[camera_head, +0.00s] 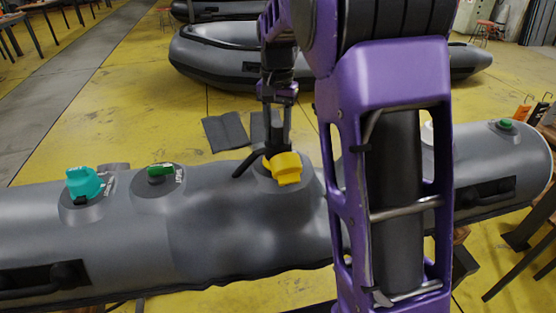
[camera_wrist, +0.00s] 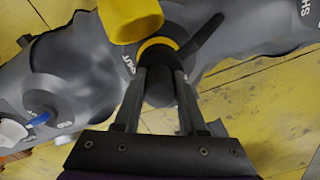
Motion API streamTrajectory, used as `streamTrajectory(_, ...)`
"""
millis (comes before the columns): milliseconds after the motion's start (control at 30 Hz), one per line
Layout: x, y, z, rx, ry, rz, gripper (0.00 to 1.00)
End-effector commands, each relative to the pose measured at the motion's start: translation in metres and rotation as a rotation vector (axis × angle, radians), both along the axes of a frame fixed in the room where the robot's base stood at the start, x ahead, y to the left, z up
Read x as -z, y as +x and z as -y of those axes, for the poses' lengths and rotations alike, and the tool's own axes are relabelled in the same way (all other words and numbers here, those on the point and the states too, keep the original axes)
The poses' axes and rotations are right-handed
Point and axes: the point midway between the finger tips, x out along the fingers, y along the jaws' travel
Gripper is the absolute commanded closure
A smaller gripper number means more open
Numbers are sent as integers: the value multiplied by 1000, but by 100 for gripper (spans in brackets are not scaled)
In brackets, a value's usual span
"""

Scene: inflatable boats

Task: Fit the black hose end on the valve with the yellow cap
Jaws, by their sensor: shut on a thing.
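The valve with the yellow cap sits on top of the grey tube, on a round grey base (camera_head: 285,187). Its yellow cap (camera_head: 286,168) hangs open to the side and also shows at the top of the wrist view (camera_wrist: 130,18). My gripper (camera_head: 276,140) is upright over this valve, its fingers shut on the black hose end (camera_wrist: 158,58). The hose end is at the valve mouth, where a yellow ring (camera_wrist: 160,42) shows around it. A black arm of the hose (camera_head: 248,162) sticks out to the left. I cannot tell whether the hose end is seated.
On the same tube are a valve with a teal cap (camera_head: 83,182) and one with a green cap (camera_head: 160,170) to the left. Another green-capped valve (camera_head: 506,124) is at far right. A blue-and-white valve part (camera_wrist: 38,118) shows in the wrist view. Another boat (camera_head: 220,62) lies behind.

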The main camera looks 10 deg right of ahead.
Motion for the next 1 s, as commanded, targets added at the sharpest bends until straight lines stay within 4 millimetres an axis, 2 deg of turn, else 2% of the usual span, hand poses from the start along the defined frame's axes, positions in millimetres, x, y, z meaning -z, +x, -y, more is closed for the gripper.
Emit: streamTrajectory(1000,13,0,0,0,0,0,100)
